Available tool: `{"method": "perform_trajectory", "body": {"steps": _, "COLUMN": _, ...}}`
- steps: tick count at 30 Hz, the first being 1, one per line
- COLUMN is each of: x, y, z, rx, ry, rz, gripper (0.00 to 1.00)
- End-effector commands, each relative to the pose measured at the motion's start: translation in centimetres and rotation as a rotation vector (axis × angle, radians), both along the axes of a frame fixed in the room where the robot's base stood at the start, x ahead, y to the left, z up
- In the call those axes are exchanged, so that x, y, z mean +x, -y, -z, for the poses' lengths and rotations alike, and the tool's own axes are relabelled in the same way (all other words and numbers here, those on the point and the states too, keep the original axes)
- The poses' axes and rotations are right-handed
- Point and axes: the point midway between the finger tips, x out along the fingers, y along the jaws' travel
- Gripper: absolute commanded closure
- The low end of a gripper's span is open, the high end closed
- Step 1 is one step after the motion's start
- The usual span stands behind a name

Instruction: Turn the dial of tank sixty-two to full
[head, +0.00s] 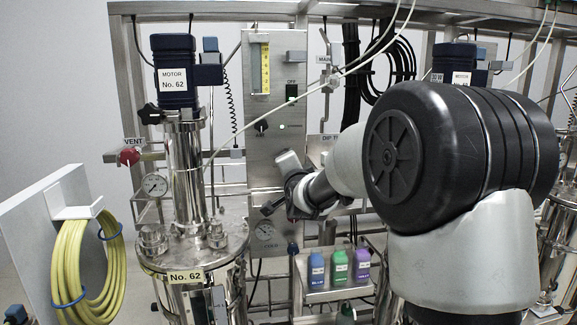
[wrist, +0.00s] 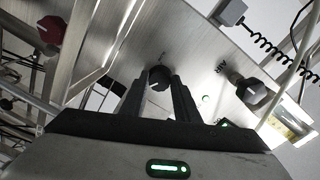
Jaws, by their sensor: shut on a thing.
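Tank sixty-two (head: 190,268) stands at the left in the head view, with a "No. 62" plate on its lid and a blue motor (head: 174,75) marked "No. 62" on top. A steel panel (head: 262,160) stands right beside it. In the wrist view a dark round dial (wrist: 159,78) with a white pointer line sits on this panel. My gripper (wrist: 160,90) is shut on the dial, one finger on each side. In the head view my gripper (head: 270,207) is at the lower panel, and the dial is hidden there. The dial's label is not readable.
A second dark dial (head: 261,127) sits higher on the panel, below a yellow scale (head: 265,68); it also shows in the wrist view (wrist: 251,93). A red knob (wrist: 48,27) shows at upper left there. Coloured bottles (head: 340,267) stand on a shelf below. A yellow hose (head: 85,255) hangs left.

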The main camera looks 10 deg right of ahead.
Motion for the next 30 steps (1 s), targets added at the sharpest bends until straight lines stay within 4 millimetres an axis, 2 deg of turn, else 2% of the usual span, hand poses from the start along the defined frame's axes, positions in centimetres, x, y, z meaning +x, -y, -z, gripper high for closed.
{"method": "perform_trajectory", "body": {"steps": 3, "x": 0.0, "y": 0.0, "z": 0.0, "rx": 0.002, "ry": 0.0, "rz": 0.001, "gripper": 0.94}}
{"method": "perform_trajectory", "body": {"steps": 4, "x": 0.0, "y": 0.0, "z": 0.0, "rx": 0.002, "ry": 0.0, "rz": 0.001, "gripper": 0.7}}
{"method": "perform_trajectory", "body": {"steps": 7, "x": 0.0, "y": 0.0, "z": 0.0, "rx": 0.002, "ry": 0.0, "rz": 0.001, "gripper": 0.53}}
{"method": "perform_trajectory", "body": {"steps": 16, "x": -0.1, "y": 0.0, "z": 0.0, "rx": 0.001, "ry": 0.0, "rz": 0.0, "gripper": 0.53}}
{"method": "perform_trajectory", "body": {"steps": 20, "x": -1.0, "y": 0.0, "z": -0.1, "rx": 0.0, "ry": 0.0, "rz": 0.0, "gripper": 0.53}}
{"method": "perform_trajectory", "body": {"steps": 23, "x": -2.6, "y": -0.1, "z": -0.3, "rx": 0.0, "ry": 0.0, "rz": 0.001, "gripper": 0.53}}
{"method": "perform_trajectory", "body": {"steps": 30, "x": -8.4, "y": -0.2, "z": -0.6, "rx": -0.001, "ry": 0.001, "rz": 0.0, "gripper": 0.53}}
